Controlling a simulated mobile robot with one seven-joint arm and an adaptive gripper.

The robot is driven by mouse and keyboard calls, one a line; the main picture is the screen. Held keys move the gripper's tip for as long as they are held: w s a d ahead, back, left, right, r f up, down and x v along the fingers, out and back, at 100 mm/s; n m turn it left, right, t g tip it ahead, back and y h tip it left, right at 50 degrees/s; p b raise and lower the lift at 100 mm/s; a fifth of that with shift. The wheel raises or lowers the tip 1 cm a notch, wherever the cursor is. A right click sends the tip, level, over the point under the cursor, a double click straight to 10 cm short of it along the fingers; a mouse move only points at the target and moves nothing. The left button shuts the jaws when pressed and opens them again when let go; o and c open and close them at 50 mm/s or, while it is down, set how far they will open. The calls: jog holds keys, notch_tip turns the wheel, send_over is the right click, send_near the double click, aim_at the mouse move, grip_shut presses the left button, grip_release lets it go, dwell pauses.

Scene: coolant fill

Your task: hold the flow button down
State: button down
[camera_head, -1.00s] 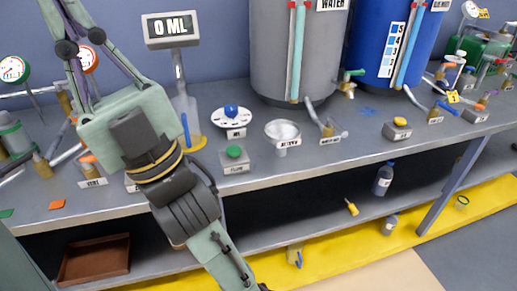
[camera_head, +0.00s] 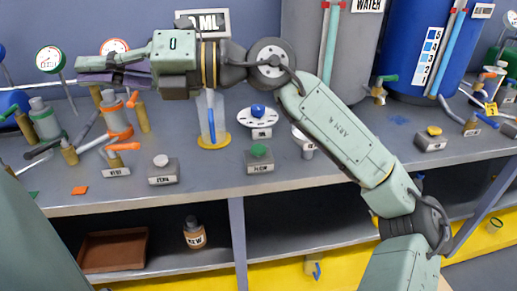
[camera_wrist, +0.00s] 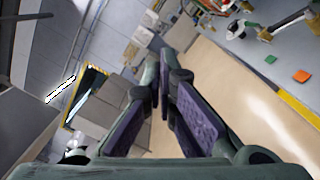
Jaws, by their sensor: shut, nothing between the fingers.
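The flow button is a green cap (camera_head: 259,150) on a grey box with a label that seems to read FLOW (camera_head: 260,168). My gripper (camera_head: 82,66) is at the upper left of the head view, pointing left, well away from the button. Its purple-padded fingers also show in the wrist view (camera_wrist: 163,75), shut and empty. The wrist view does not clearly show the flow button. The display (camera_head: 207,22) is partly hidden behind my arm and shows 0 ML.
A grey button box (camera_head: 163,172) stands left of the flow button, and a yellow-capped one (camera_head: 432,138) far right. A white dial with a blue knob (camera_head: 258,118) stands behind it. Valves and gauges crowd the left. My arm crosses in front of the bench's right part.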

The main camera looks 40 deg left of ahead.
jog(key=w+a+f+m+t, duration=0.2)
jog(key=w+f+t, duration=0.2)
jog(key=w, duration=0.2)
jog(key=m+t+h+b, duration=0.1)
jog(key=m+t+h, duration=0.2)
jog(key=m+t, duration=0.5)
send_over(261, 147)
notch_tip(261, 147, down, 10)
jog(key=n+t, duration=0.2)
jog(key=shift+w, duration=0.15)
notch_tip(261, 147, down, 9)
jog(key=b, duration=0.6)
jog(key=shift+r+b, duration=0.15)
jog(key=shift+b, duration=0.15)
jog(key=shift+f+b, duration=0.4)
jog(key=shift+b, duration=0.05)
jog(key=shift+f+b, duration=0.45)
jog(key=shift+f, duration=0.1)
dwell(2.5)
